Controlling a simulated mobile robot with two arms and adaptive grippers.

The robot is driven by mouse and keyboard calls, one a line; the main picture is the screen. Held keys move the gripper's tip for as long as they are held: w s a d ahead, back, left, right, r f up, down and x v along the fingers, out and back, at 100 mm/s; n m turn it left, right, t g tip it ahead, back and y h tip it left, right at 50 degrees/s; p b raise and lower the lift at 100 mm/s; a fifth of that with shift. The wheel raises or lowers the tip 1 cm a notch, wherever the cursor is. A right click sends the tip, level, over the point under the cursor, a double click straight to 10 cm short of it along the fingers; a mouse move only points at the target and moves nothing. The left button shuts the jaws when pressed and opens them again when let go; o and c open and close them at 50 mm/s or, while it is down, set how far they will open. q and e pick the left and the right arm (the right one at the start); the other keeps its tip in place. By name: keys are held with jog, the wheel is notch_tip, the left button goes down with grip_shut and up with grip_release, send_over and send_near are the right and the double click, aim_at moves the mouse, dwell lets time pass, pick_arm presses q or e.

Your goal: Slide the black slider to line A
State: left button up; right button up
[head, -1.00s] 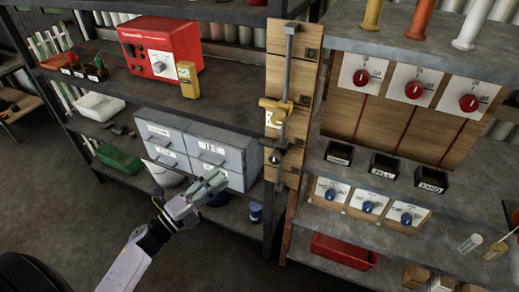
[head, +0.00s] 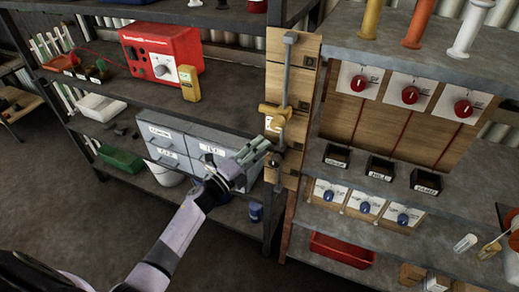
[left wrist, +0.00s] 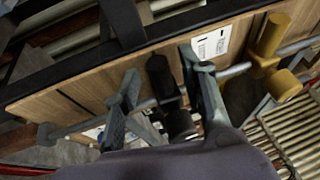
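The black slider (left wrist: 160,78) sits on a grey rod (left wrist: 232,70) along an upright wooden board (left wrist: 80,88); a dark round knob (left wrist: 182,124) is on its near side. My left gripper (left wrist: 158,62) is open, with one finger on each side of the black slider. Gaps show between the fingers and the slider. In the head view the left gripper (head: 262,150) reaches the lower part of the board (head: 292,75) and largely hides the black slider. A yellow slider (head: 276,113) is higher on the same rod. I cannot make out a line A. My right gripper is not in view.
Shelves stand on both sides of the board. Grey drawers (head: 180,142) are just left of the gripper, with a red box (head: 160,48) above. Red knobs (head: 410,95) and blue knobs (head: 365,206) are on the right. The floor at lower left is clear.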

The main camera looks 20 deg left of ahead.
pick_arm(q)
jog(key=shift+c, duration=0.2)
grip_shut()
dwell(0.3)
dwell(0.4)
